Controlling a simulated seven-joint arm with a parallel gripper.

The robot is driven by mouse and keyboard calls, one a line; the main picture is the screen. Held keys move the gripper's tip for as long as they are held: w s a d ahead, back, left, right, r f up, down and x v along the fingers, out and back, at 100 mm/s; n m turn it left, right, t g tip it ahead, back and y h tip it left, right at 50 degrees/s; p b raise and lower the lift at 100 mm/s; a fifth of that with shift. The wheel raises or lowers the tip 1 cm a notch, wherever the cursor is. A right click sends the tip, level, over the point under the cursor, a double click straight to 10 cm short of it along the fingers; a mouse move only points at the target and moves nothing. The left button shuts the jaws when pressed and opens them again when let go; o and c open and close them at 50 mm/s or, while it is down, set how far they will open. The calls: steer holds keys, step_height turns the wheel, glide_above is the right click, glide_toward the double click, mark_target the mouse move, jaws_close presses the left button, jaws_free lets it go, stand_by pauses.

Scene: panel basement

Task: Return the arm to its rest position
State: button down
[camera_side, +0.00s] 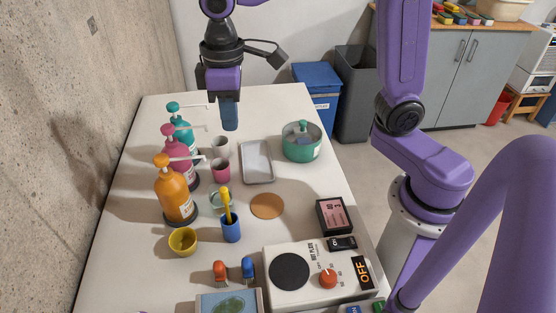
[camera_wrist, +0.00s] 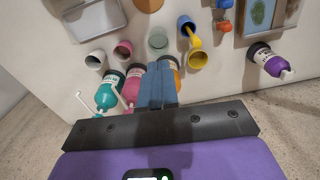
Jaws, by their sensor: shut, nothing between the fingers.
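My gripper (camera_side: 230,126) hangs above the far part of the white table (camera_side: 275,100), its blue-grey fingers pointing down. The fingers are shut together with nothing held between them. In the wrist view my gripper (camera_wrist: 158,85) shows its closed fingers in front of the bottles. The teal pump bottle (camera_side: 173,115), pink pump bottle (camera_side: 178,150) and orange pump bottle (camera_side: 172,192) stand in a row at the table's left side, left of and nearer than the gripper. My arm's purple links show at the top and right.
A grey tray (camera_side: 257,161), green pot (camera_side: 302,142), hot plate (camera_side: 310,275) with an OFF sign (camera_side: 362,272), blue holder (camera_side: 231,230) and yellow cup (camera_side: 183,241) crowd the table. A concrete wall (camera_side: 80,110) borders the left. A purple bottle (camera_wrist: 268,60) shows in the wrist view.

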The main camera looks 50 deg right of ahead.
steer(key=s+d+f+n, duration=0.2)
steer(key=s+d, duration=0.4)
steer(key=s, duration=0.4)
steer(key=s+d+f+n, duration=0.2)
steer(key=s+d, duration=0.4)
steer(key=s, duration=0.3)
steer(key=shift+s+f+n, duration=0.3)
steer(key=shift+s+f, duration=0.1)
steer(key=shift+f, duration=0.5)
